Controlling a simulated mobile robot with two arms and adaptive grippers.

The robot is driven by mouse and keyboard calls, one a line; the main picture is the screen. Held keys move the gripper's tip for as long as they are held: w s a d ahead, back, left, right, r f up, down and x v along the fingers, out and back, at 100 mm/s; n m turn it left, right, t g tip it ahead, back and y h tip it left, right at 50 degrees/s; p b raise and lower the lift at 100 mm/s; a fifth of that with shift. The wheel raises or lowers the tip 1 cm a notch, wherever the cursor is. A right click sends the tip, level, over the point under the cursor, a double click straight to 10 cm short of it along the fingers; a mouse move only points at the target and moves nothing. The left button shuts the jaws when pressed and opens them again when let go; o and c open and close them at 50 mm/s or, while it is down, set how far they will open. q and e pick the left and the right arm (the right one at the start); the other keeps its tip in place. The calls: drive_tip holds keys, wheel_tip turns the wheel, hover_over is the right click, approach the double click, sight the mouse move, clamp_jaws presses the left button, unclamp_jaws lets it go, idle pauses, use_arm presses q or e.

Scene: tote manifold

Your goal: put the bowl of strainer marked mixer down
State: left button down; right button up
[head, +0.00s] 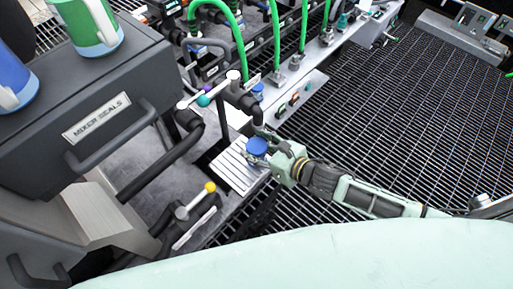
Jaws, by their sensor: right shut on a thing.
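My right gripper (268,155) reaches in from the right and is shut on a round blue bowl (257,146). The bowl is over the right part of a pale ribbed tray (236,170). I cannot tell whether it touches the tray. A dark pipe fitting (240,97) with a white-knobbed handle is just above the bowl in the picture. Any mark on the strainer is too small to read. My left gripper is not in view.
A dark grey box labelled "MIXER SEALS" (97,118) is at the left, with a green jug (88,25) and a blue jug (10,85) on top. A yellow-knobbed valve (209,188) stands near the tray. Green hoses (276,40) rise behind. Open floor grating (390,110) is at the right.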

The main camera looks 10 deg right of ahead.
drive_tip(key=shift+f, duration=0.35)
drive_tip(key=shift+f, duration=0.15)
drive_tip(key=o, duration=1.4)
drive_tip(key=shift+c, duration=0.2)
drive_tip(key=v, duration=1.2)
drive_tip(key=shift+b, duration=0.3)
